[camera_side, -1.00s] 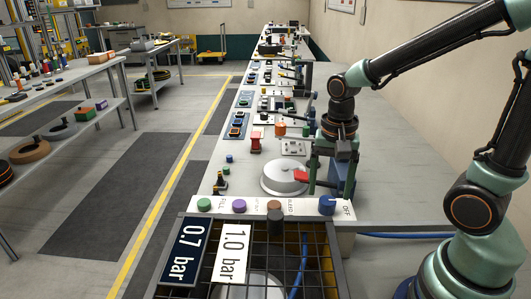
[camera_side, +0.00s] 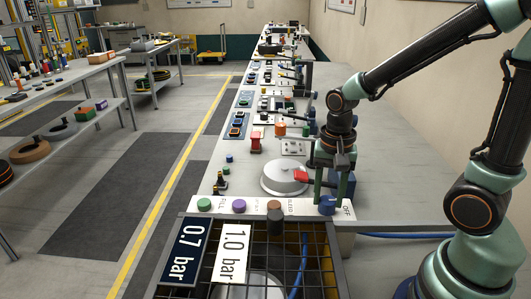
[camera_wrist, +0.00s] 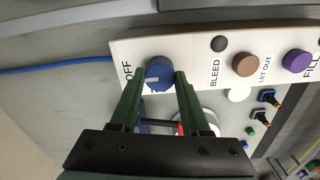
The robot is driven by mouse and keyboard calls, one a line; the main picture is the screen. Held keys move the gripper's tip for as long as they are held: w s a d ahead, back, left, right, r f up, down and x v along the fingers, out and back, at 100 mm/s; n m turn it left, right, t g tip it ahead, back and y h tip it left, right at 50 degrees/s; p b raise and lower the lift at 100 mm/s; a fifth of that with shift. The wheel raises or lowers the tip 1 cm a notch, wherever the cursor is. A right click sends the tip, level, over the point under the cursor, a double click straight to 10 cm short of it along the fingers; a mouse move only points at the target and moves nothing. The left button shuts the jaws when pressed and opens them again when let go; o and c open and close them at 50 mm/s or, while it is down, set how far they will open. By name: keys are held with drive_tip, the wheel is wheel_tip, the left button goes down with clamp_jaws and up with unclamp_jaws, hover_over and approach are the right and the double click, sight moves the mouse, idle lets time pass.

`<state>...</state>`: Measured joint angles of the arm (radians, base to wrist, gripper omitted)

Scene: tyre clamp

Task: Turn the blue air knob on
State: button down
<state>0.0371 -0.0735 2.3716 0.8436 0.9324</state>
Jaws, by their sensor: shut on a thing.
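The blue air knob (camera_side: 327,206) sits at the right end of the white panel strip, beside the word OFF. In the wrist view the blue knob (camera_wrist: 160,74) lies between the two green fingers, with a pale pointer line on its face. My gripper (camera_side: 329,203) reaches down over the knob in the side view. In the wrist view my gripper (camera_wrist: 158,80) is shut on the knob, one finger on each side. The fingers partly hide the panel lettering by the knob.
On the same strip are a brown button (camera_side: 274,206), a purple button (camera_side: 239,206) and a green button (camera_side: 204,204). A wire cage (camera_side: 318,262) with pressure signs stands in front. A round metal lid and red handle (camera_side: 302,176) are just behind.

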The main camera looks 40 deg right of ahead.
drive_tip(key=shift+n, duration=0.4)
drive_tip(key=n, duration=0.3)
drive_tip(key=shift+n, duration=0.4)
drive_tip(key=n, duration=0.4)
drive_tip(key=shift+r+n, duration=0.1)
drive_tip(key=shift+n, duration=0.2)
drive_tip(key=n, duration=0.8)
drive_tip(key=shift+n, duration=0.5)
drive_tip(key=shift+c, duration=1.9)
unclamp_jaws()
